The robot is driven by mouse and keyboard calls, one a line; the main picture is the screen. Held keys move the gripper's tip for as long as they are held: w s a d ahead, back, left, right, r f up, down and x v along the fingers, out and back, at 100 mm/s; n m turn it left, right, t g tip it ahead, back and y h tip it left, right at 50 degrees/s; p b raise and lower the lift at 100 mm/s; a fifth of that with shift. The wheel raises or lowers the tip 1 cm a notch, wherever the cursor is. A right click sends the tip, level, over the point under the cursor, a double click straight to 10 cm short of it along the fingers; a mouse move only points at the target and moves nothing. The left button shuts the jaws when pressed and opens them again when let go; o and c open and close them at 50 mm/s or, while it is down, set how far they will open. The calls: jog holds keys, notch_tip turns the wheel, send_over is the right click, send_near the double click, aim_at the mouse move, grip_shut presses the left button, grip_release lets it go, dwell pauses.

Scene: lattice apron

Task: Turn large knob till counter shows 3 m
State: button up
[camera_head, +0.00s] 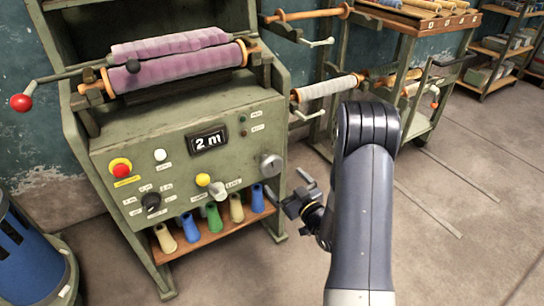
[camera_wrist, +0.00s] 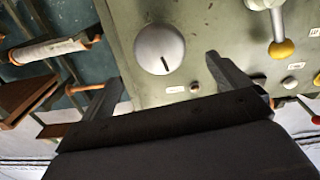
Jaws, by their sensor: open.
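The large knob (camera_head: 271,165) is a round grey knob at the right end of the green machine's front panel. In the wrist view the large knob (camera_wrist: 159,50) shows as a pale disc with a short dark mark near its lower edge. The counter (camera_head: 208,141) is a black window on the panel and reads 2 m. My gripper (camera_head: 297,192) is in front of the panel, below and right of the knob. In the wrist view my gripper (camera_wrist: 165,80) has its two fingers wide apart, with nothing between them; the knob appears beyond the fingertips.
Several coloured cones stand on a wooden shelf (camera_head: 227,228) below. A rack with rolls (camera_head: 328,88) stands at right. Floor at right is clear.

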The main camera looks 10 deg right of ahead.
aim_at(273, 168)
jog(key=b+x, duration=0.1)
jog(key=x, duration=0.9)
jog(key=shift+w+a, duration=0.1)
jog(key=shift+w, duration=0.25)
jog(key=shift+c, duration=0.3)
jog(key=c, duration=0.9)
